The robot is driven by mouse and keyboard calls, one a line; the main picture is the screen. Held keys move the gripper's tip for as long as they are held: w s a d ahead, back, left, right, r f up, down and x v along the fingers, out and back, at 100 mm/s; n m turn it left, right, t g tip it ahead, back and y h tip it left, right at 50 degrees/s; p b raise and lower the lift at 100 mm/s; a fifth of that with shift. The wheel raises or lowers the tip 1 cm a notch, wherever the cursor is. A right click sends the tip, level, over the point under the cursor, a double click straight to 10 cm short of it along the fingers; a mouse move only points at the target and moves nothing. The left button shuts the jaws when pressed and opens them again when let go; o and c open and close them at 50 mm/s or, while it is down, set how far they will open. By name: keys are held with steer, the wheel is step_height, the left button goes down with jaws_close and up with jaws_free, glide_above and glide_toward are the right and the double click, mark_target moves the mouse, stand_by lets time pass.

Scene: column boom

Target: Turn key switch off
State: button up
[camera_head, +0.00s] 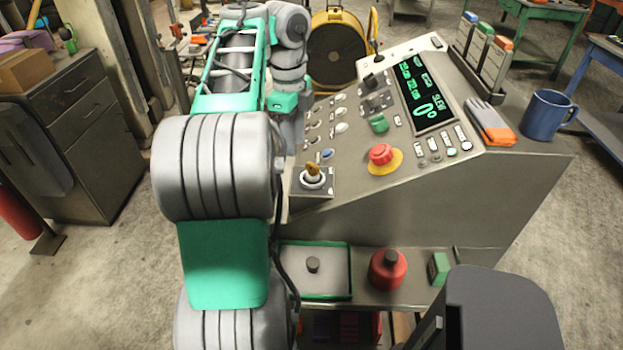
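The key switch (313,179) is at the near left corner of the control console's sloped panel. It has a round metal collar on a square grey plate, with a yellow-brown key (313,169) standing in it. The key's exact turn position and any markings are too small to read. My arm comes up on the left, and its wrist hangs over the panel's left edge, behind and left of the key switch. My gripper's fingers are hidden behind my arm. Nothing is seen touching the key.
The console panel bears a red emergency button (381,154), a green knob (379,123), a blue button (327,154) and a lit green display (425,99). Gloves (490,123) and a blue mug (548,115) sit at right. A lower shelf holds a tray (325,272) and a red can (387,272).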

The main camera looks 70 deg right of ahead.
mark_target(312, 165)
steer(key=s+m, duration=0.1)
steer(key=s+d+f+m, duration=0.1)
steer(key=s+m, duration=0.1)
steer(key=s, duration=0.1)
steer(key=shift+d+f+b, duration=0.25)
steer(key=shift+d+b, duration=0.15)
step_height(312, 165, down, 7)
steer(key=b, duration=0.6)
steer(key=shift+w, duration=0.15)
jaws_close()
